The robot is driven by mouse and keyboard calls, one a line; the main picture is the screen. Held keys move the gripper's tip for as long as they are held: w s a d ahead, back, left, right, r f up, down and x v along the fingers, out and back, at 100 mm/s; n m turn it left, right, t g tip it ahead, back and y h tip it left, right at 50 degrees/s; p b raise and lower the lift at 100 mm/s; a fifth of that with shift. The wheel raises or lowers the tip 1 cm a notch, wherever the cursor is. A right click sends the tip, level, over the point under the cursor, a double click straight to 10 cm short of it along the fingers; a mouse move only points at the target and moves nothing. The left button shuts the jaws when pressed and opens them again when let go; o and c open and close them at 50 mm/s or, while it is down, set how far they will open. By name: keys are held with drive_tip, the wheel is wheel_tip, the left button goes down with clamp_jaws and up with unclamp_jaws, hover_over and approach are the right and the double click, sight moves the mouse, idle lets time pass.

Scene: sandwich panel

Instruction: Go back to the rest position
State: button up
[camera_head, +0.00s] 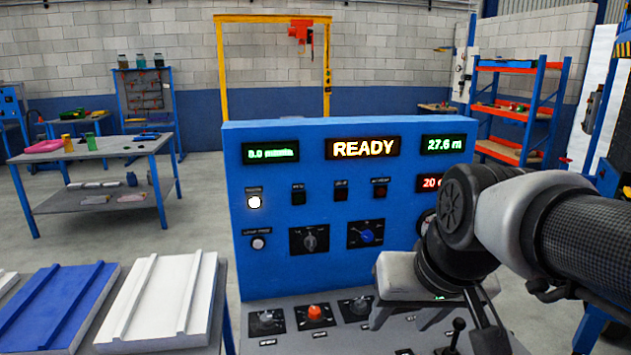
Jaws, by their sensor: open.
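My gripper (408,320) is in front of the right part of the blue control panel (270,225), above its sloped lower desk (400,335). Its fingers point down and stand apart, with nothing visible between them. I cannot tell whether they touch the desk. My arm comes in from the right and hides the panel's right side, including part of a red display. The middle display (363,148) reads READY, and the right one (443,145) reads 27.6 m. A round white button (254,202) is lit at the left.
The desk carries a red-orange knob (315,312), black knobs and a black joystick (457,325) close to my gripper. White (165,295) and blue (50,305) ribbed panels lie at lower left. A workbench (110,146) and an orange-blue shelf (520,110) stand farther back.

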drive_tip(key=s+d+f+h, duration=0.1)
drive_tip(key=s+d, duration=0.1)
drive_tip(key=s, duration=0.4)
wheel_tip(320, 180, up, 13)
drive_tip(key=p, duration=1.3)
drive_tip(key=shift+s+a+f, duration=0.15)
